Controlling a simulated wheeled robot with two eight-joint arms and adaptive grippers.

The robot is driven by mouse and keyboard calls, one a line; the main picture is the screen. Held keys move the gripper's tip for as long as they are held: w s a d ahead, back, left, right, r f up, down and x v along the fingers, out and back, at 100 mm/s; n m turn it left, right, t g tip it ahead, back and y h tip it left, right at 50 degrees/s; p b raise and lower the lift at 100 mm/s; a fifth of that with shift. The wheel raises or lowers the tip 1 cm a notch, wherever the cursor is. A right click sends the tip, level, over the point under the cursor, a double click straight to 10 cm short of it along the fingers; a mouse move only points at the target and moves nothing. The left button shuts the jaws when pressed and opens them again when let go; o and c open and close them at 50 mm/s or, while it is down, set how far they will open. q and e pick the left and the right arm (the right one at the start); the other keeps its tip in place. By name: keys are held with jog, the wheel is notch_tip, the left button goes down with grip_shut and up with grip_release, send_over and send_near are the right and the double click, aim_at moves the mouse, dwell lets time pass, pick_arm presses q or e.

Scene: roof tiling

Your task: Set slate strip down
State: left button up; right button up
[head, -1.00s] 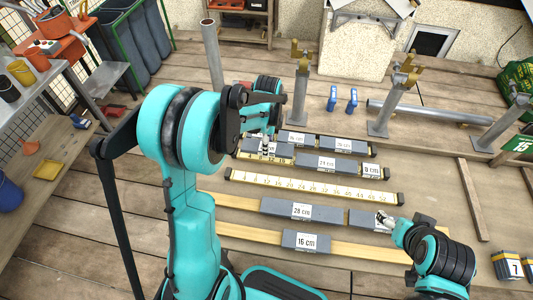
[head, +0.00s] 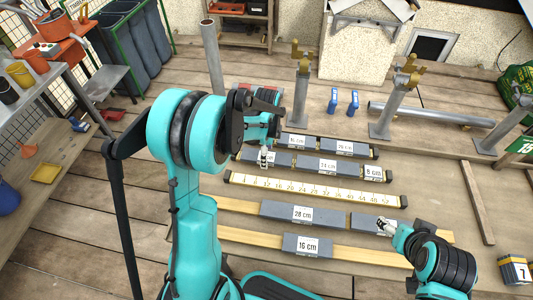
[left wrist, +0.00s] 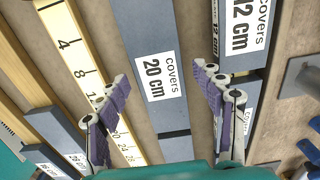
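The slate strip labelled "covers 20 cm" (left wrist: 152,50) lies between the two spread fingers of my left gripper (left wrist: 160,92), with gaps showing on both sides. In the head view my left gripper (head: 265,160) is over the left end of the second row from the back. There the strip lies in line with a 23 cm strip (head: 320,166) and an 8 cm strip (head: 373,174). My arm hides part of that end. My right gripper (head: 387,229) is at a slate strip (head: 365,220) in the 28 cm row; its fingers are too small to judge.
A yellow measuring batten (head: 310,189) lies in front, then a 28 cm strip (head: 280,211) and a 16 cm strip (head: 300,252) on battens. A 12 cm strip (left wrist: 240,30) lies in the adjacent row. Metal posts (head: 301,95) stand behind; blue clamps (head: 352,102) lie near them.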

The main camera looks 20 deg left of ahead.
pick_arm(q)
jog(key=shift+r, duration=0.3)
notch_tip(320, 180, up, 12)
jog(key=f+p, duration=0.1)
jog(key=p, duration=0.3)
jog(key=s+d+r+n+t, duration=0.3)
jog(key=s+n, duration=0.4)
jog(key=s, duration=0.1)
jog(key=s+d+r+n+t, duration=0.4)
jog(key=s+n, duration=0.4)
jog(key=s, duration=0.1)
jog(key=shift+d, duration=0.2)
